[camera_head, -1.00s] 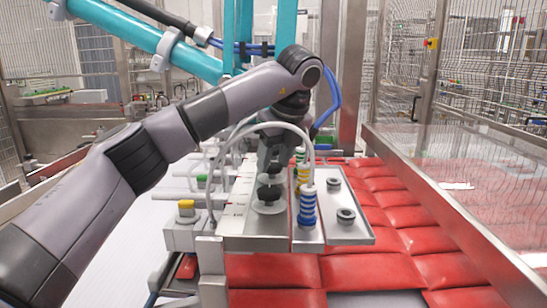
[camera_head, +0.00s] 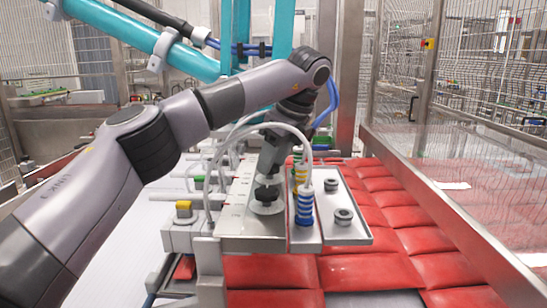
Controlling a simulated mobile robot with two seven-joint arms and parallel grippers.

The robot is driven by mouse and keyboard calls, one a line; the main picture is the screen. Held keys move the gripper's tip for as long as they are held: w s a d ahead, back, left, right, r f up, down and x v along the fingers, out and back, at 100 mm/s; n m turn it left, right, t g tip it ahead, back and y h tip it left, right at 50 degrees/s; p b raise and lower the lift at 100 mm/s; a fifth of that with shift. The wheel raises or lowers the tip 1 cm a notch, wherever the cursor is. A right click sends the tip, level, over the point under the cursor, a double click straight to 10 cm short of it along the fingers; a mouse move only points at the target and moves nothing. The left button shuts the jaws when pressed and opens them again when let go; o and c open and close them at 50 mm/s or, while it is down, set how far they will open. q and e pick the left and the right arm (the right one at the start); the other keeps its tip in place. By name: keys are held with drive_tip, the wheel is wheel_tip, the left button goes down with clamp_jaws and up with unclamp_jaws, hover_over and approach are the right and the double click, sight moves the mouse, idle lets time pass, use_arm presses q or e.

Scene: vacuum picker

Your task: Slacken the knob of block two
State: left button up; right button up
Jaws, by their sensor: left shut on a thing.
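A black knob (camera_head: 267,194) sits on a pale round disc (camera_head: 267,207) on the metal picker plate with scale marks (camera_head: 236,205). My left gripper (camera_head: 268,181) reaches down from above and is shut on the knob; its fingertips are small and partly dark against it. Which numbered block this is cannot be read. A blue-and-white ringed suction cup (camera_head: 305,205) stands just right of the knob, with a yellow-ringed one (camera_head: 301,172) behind it. My right gripper is not in view.
A clear hose (camera_head: 284,126) arches over the plate near my left wrist. Red bags (camera_head: 412,218) lie below and to the right. Two dark round fittings (camera_head: 343,216) sit on the right-hand plate. A yellow-topped fitting (camera_head: 183,207) stands at the left.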

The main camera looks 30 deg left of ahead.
use_arm(q)
drive_tip(key=o, duration=1.1)
drive_tip(key=shift+c, duration=0.2)
drive_tip(key=shift+r, duration=0.1)
drive_tip(key=v, duration=0.7)
